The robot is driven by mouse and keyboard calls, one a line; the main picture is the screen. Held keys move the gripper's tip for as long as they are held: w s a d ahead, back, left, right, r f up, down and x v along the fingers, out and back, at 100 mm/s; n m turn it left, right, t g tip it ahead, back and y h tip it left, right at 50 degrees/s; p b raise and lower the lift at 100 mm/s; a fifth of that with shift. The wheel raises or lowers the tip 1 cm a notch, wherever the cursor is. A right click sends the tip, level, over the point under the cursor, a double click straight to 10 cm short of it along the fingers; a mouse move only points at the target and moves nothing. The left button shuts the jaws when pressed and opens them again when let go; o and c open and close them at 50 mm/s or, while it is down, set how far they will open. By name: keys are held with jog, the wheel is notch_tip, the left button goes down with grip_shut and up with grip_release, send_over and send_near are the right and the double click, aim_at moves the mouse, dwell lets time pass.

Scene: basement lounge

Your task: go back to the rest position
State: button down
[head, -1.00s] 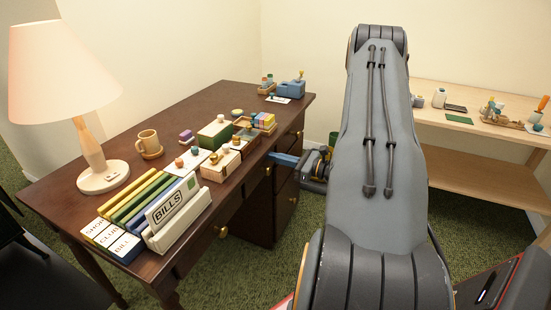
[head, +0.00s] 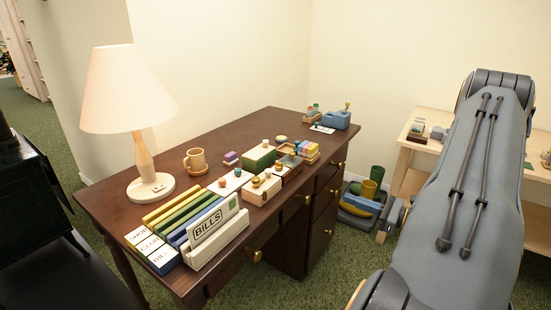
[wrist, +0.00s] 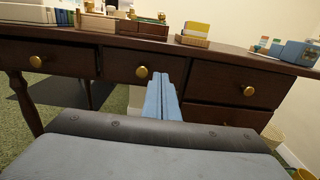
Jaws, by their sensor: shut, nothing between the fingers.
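My gripper (wrist: 161,80) shows in the wrist view as two blue fingers pressed together, with nothing between them. It points at the front of the dark wooden desk (wrist: 115,65), near the drawers. I cannot tell whether it touches the desk. In the head view my arm runs up the right side, to the right of the desk (head: 228,141). My fingers cannot be made out clearly there.
The desk bears a lamp (head: 146,150), a mug (head: 196,161), a BILLS file holder (head: 215,240), several small boxes and a blue dispenser (head: 337,119). A light wooden table (head: 405,132) stands behind my arm. Bins (head: 376,174) stand on the green carpet between them.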

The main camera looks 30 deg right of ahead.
jog(key=s+a+r+n+g+y+p, duration=0.1)
jog(key=a+r+n+g, duration=0.25)
jog(key=a, duration=0.45)
jog(key=s+a+r+n+g+y+p, duration=0.1)
jog(key=a+r+n+g, duration=0.1)
jog(key=a+n+g, duration=0.45)
jog(key=s+a+r+n+g+y+p, duration=0.1)
jog(key=a+r+n+g+p, duration=0.15)
jog(key=a, duration=0.75)
jog(key=s+a+r+n+g+h+p, duration=0.3)
jog(key=s+a+r+n+h, duration=0.7)
jog(key=n, duration=0.7)
jog(key=shift+s+a+r+h+p, duration=0.25)
jog(key=shift+s+a+h+p, duration=0.4)
jog(key=shift+s+h, duration=0.4)
jog(key=shift+s+n, duration=0.1)
jog(key=shift+n, duration=0.15)
